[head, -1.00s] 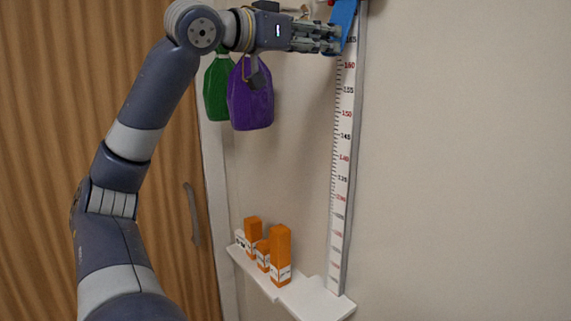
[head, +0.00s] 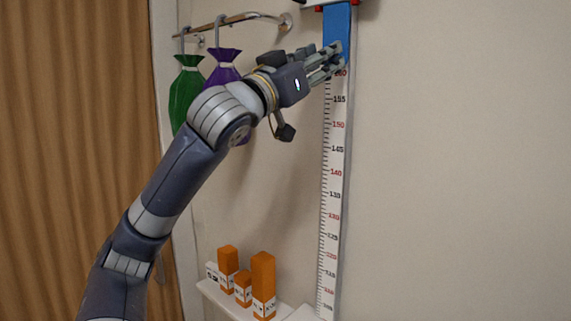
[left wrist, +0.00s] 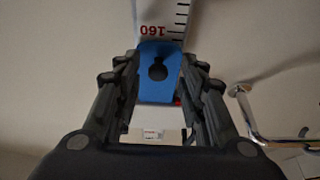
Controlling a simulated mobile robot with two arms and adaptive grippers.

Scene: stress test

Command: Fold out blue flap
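The blue flap (head: 336,22) hangs at the top of the white measuring rule, under a device at the upper picture edge. In the head view it lies along the rule. My left gripper (head: 334,60) is at the flap's lower end. In the left wrist view the flap (left wrist: 157,88) shows a dark keyhole-shaped mark and sits between the spread fingers (left wrist: 158,82). The fingers look open, one on each side; I cannot tell whether they touch it. My right gripper is in neither view.
A metal rail (head: 235,18) holds a green bag (head: 184,95) and a purple bag (head: 224,68). The wall to the right is clear.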

